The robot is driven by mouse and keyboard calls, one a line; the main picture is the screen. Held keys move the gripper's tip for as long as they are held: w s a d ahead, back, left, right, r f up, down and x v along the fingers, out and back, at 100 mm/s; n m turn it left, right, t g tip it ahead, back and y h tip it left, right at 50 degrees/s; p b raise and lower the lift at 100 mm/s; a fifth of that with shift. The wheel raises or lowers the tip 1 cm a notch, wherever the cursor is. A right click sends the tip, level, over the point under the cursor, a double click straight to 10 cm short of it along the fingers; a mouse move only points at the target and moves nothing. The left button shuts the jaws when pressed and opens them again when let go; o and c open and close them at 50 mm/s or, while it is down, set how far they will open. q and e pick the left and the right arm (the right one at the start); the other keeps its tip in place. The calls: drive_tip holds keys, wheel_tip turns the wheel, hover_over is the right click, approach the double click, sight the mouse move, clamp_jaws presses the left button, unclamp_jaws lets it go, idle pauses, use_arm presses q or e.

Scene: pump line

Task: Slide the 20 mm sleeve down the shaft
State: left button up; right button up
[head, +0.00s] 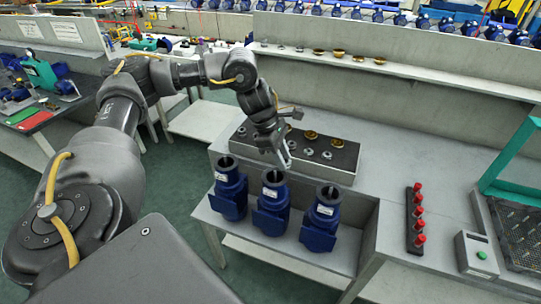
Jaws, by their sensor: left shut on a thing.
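My left gripper (284,157) reaches in from the left and points down at the front edge of the dark parts tray (345,168), just above and right of the middle blue pump. It is shut on a small pale metal piece, seemingly the sleeve, too small here to tell its size. Three blue pumps stand in a row: the left pump (229,190), the middle pump (271,206) and the right pump (321,221). Each has a dark round top. My right gripper is out of view.
Brass and steel rings (310,135) sit on the tray. A strip of red-capped items (418,217), a box with a green button (477,255) and a green-framed crate (484,215) stand at right. A shelf (400,73) with small parts runs behind. Bench right of the tray is clear.

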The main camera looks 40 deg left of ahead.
use_arm(q)
drive_tip(key=a+f+n+t+b, duration=0.1)
drive_tip(key=a+f+n+b, duration=0.2)
drive_tip(key=a+f, duration=0.1)
drive_tip(key=shift+w+a+f+y, duration=0.15)
drive_tip(key=shift+w+y, duration=0.15)
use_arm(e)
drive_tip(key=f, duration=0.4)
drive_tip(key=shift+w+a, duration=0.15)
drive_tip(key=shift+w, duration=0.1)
use_arm(q)
drive_tip(key=shift+f+b, duration=0.9)
drive_tip(key=shift+f, duration=0.15)
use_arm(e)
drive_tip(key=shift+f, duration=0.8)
use_arm(q)
drive_tip(key=o, duration=1.1)
drive_tip(key=shift+r, duration=0.1)
